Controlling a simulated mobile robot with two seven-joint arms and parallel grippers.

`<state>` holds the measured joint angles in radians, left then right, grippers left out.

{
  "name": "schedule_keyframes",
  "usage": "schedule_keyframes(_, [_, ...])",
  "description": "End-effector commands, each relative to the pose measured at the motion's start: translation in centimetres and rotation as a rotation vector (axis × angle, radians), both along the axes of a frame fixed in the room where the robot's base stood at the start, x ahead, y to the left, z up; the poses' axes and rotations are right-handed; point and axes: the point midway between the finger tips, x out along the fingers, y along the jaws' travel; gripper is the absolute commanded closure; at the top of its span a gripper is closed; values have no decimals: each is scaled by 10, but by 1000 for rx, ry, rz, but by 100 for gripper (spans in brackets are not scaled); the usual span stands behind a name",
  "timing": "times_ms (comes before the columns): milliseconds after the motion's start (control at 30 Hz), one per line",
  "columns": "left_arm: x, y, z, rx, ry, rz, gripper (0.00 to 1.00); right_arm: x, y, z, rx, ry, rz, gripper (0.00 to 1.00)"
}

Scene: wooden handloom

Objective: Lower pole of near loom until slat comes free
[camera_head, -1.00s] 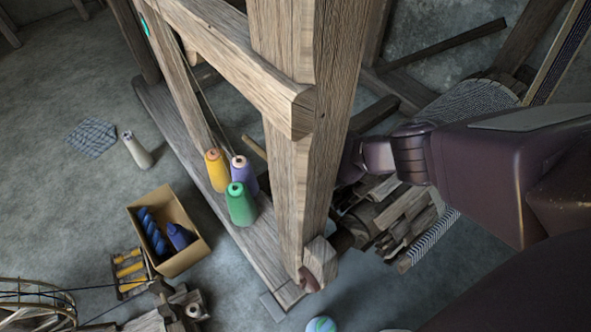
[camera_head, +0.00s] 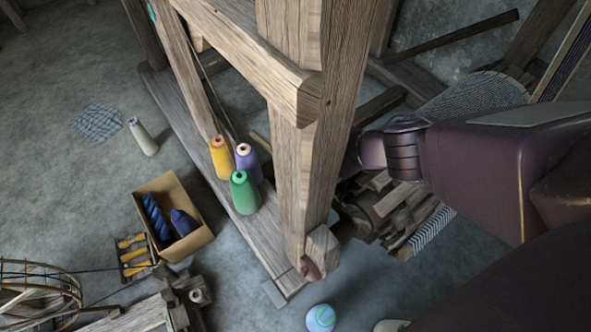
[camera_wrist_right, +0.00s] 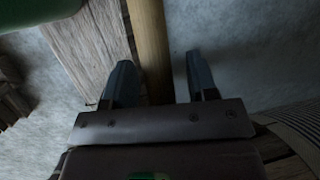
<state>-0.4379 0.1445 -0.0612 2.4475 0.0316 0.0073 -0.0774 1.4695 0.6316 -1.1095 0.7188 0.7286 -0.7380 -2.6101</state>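The near loom's wooden post (camera_head: 310,130) stands in the middle of the head view. A thin wooden pole (camera_head: 260,141) sticks out to the left behind that post. In the right wrist view a yellowish round pole (camera_wrist_right: 150,45) runs down between the fingers of my right gripper (camera_wrist_right: 159,70). The fingers are open, with a clear gap on the right side of the pole. In the head view my right arm reaches in from the right, and its gripper is hidden behind the post. I cannot make out the slat for certain. My left gripper is not in view.
Yellow (camera_head: 221,157), purple (camera_head: 247,163) and green (camera_head: 243,193) thread cones stand on the loom's base beam (camera_head: 185,125). A cardboard box (camera_head: 188,248) with blue yarn sits on the floor at left. A ball (camera_head: 320,318) lies in front of the post.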

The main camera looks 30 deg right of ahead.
Motion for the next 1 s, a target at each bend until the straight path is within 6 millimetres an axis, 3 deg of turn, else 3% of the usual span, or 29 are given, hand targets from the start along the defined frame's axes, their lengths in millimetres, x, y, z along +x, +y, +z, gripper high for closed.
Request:
schedule_keyframes(267, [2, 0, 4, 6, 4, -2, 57, 0, 2, 12, 1, -5, 1, 47])
schedule_keyframes(700, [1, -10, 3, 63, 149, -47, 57, -13, 11, 85, 1, -14, 1, 47])
schedule_keyframes(1000, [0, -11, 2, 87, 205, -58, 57, -25, 14, 104, 0, -3, 0, 47])
